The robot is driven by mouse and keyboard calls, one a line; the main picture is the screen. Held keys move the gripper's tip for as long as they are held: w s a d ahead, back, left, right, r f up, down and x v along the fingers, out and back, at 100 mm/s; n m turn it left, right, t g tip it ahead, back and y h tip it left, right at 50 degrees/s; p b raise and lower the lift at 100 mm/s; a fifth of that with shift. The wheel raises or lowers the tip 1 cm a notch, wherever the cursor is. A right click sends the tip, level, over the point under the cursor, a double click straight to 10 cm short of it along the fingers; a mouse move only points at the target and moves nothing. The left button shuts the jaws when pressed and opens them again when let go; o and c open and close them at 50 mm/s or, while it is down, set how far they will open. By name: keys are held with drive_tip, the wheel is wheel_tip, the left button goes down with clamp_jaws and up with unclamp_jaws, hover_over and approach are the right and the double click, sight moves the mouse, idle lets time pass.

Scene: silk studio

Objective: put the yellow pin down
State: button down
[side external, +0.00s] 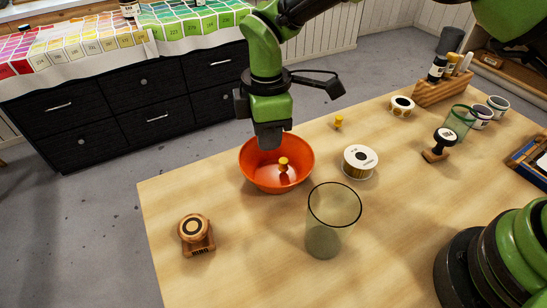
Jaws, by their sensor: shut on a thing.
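My gripper (270,145) points down over the orange bowl (248,178). It is shut, and its fingertips are hard to make out against its dark body. A small yellow pin (283,163) shows just below and to the right of the gripper's end, within the outline of the bowl. I cannot see the contact between fingers and pin clearly, or whether the pin touches the bowl's bottom. A second yellow pin (338,122) stands on the wooden table (230,270), behind and to the right of the bowl.
A white-topped spool (359,162) and a clear tumbler (333,220) stand right of the bowl. A wooden stamp (195,235) sits front left. A black-handled stamp (439,145), green glass (460,122) and jars (489,111) stand farther right. Table between bowl and wooden stamp is clear.

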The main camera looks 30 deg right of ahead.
sight(269, 179)
wheel_tip(269, 179, down, 9)
drive_tip(key=shift+r, duration=0.2)
idle(0.3)
drive_tip(key=c, duration=1.3)
unclamp_jaws()
drive_tip(key=shift+f, duration=0.1)
wheel_tip(269, 179, up, 12)
drive_tip(key=shift+r, duration=0.1)
drive_tip(key=shift+r, duration=0.1)
